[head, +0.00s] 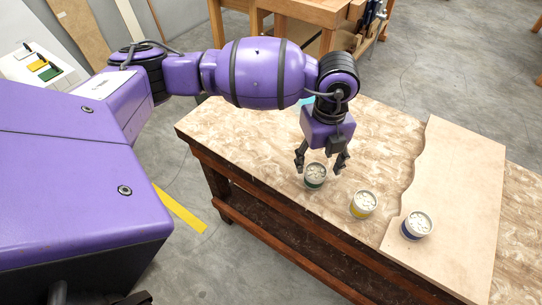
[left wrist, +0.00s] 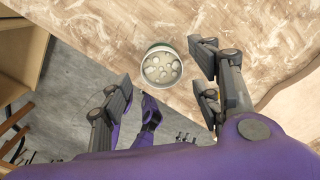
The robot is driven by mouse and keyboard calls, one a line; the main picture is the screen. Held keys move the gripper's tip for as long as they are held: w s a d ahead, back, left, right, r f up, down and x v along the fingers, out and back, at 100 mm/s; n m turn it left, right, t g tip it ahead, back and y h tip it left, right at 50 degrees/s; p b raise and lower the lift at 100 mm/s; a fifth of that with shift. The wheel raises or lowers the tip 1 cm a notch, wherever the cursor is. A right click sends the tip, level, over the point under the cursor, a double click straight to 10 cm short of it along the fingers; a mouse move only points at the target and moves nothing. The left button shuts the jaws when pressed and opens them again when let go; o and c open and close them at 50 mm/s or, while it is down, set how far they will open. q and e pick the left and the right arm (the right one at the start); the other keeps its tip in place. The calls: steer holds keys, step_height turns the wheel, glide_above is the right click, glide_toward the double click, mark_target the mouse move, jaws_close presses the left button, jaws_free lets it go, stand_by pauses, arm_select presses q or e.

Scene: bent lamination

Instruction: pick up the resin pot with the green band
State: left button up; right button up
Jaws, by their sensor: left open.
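The resin pot with the green band (head: 315,176) stands upright on the wooden table, a pale pot with speckled contents at its open top. My left gripper (head: 320,165) points down over it, open, with one finger to each side in the head view. In the left wrist view the pot (left wrist: 161,66) shows from above, just beyond the fingertips and roughly between them. My right gripper is not in view.
A pot with a yellow band (head: 363,204) stands to the right of the green one. A pot with a blue band (head: 416,225) stands farther right, on or at the edge of a pale wavy-edged board (head: 455,190). The tabletop (head: 245,135) left of the green-banded pot is clear.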

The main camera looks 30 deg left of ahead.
mark_target(315, 171)
arm_select(q)
step_height(315, 171, down, 6)
steer(key=shift+s+r, duration=0.15)
steer(key=shift+r, duration=0.1)
steer(key=shift+c, duration=0.4)
steer(key=c, duration=1.2)
